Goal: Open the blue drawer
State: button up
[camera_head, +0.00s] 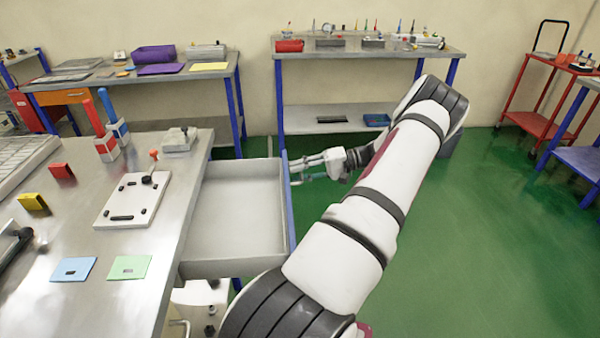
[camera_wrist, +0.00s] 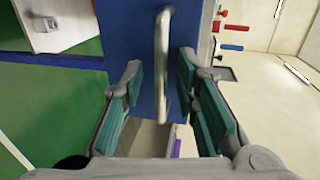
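The drawer (camera_head: 235,215) is pulled well out from the right side of the metal workbench, and its grey inside looks empty. Its blue front (camera_head: 291,215) shows nearly edge-on in the head view and fills the upper middle of the wrist view (camera_wrist: 130,40). A metal bar handle (camera_wrist: 163,60) is on that front. My gripper (camera_head: 308,166) is at the outer side of the front. In the wrist view, the teal-padded fingers of my gripper (camera_wrist: 160,75) are apart on either side of the handle, with clear gaps, the handle nearer the right finger.
The workbench (camera_head: 75,240) carries a white plate (camera_head: 132,200), red and yellow blocks, a blue card (camera_head: 73,269) and a green card (camera_head: 130,267). Another table (camera_head: 350,55) stands behind. Green floor (camera_head: 470,250) is clear to the right of my arm.

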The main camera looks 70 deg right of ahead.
jog(key=v, duration=1.2)
dwell(0.4)
